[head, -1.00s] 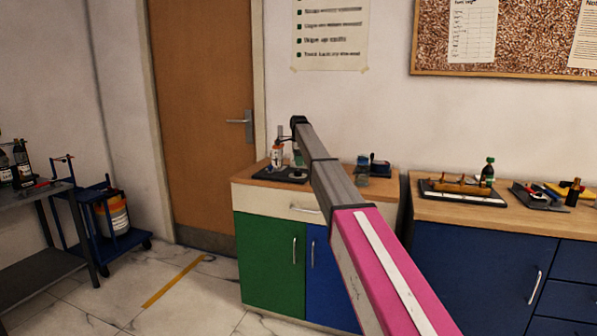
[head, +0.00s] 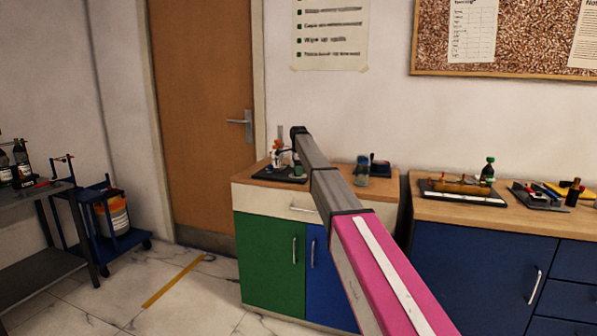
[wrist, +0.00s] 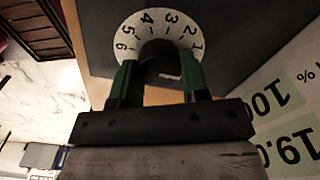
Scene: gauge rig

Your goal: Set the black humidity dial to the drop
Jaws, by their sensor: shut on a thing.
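In the wrist view, a black knob (wrist: 160,50) sits in the middle of a round pale dial plate (wrist: 150,22) with the numerals 1 to 6 around its rim. My gripper (wrist: 158,75) has green fingers, one on each side of the knob, and is shut on it. The fingers and the knob hide the lower part of the plate. I see no drop mark, and the knob's pointer cannot be made out. In the head view, my arm reaches to the left cabinet's top, and the dial cannot be told there.
White panels with green labels (wrist: 268,100) lie right of the dial in the wrist view. In the head view, a black base (head: 262,174) with small rig parts stands on the left cabinet (head: 245,190). A blue-grey item (head: 362,172) stands right of my arm.

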